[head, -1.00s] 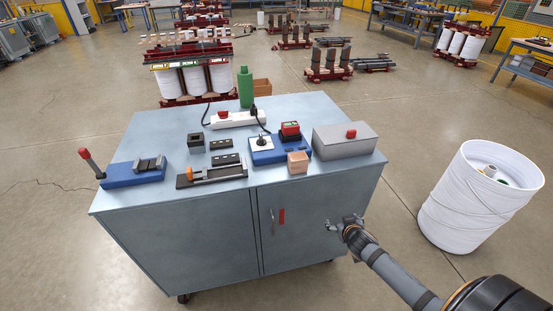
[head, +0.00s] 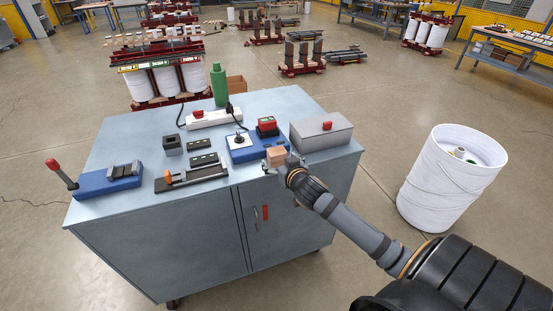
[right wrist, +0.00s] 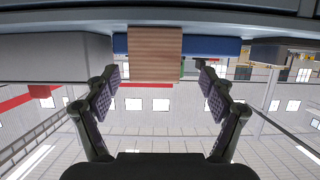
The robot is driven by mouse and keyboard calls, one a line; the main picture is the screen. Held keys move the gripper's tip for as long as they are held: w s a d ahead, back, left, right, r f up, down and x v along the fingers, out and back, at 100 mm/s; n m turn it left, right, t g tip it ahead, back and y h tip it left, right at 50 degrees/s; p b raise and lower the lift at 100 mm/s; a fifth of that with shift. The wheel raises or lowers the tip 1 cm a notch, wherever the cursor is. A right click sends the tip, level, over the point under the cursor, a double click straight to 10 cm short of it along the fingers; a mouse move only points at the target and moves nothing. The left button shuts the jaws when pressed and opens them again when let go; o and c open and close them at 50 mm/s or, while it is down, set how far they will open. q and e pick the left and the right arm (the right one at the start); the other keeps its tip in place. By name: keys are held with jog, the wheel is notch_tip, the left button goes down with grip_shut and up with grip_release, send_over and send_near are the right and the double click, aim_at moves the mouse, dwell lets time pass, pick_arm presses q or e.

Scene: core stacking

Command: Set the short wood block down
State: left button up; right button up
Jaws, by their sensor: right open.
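The short wood block (head: 276,155) stands on the blue-grey cabinet top (head: 115,165), near its front edge and just in front of a blue unit. My right gripper (head: 282,166) is open at the block's near side. In the upside-down right wrist view, the block (right wrist: 155,55) shows between the two spread fingers of my right gripper (right wrist: 160,72). Gaps show on both sides of it, and it rests on the top surface at the upper edge. My left gripper is not in view.
A grey box with a red button (head: 320,132) stands right of the block. The blue unit (head: 242,148) is behind it. A black slide fixture (head: 192,177) lies to the left. A white drum (head: 450,180) stands on the floor at right.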

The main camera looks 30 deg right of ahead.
aim_at(277, 151)
jog(key=x, duration=0.5)
jog(key=shift+d+f, duration=0.15)
jog(key=shift+d, duration=0.15)
jog(key=shift+s, duration=0.15)
jog(key=shift+c, duration=1.2)
jog(key=c, duration=1.2)
jog(key=shift+o, duration=0.2)
jog(key=shift+r, duration=0.55)
notch_tip(277, 151, up, 3)
jog(key=shift+s+a+f, duration=0.1)
jog(key=shift+s+a, duration=0.05)
jog(key=s+a+r+p, duration=0.4)
jog(key=s+a+r, duration=0.3)
jog(key=s+r, duration=0.2)
jog(key=s, duration=0.2)
jog(key=shift+s+r+p, duration=0.2)
jog(key=shift+s+p, duration=0.15)
jog(key=shift+p, duration=0.05)
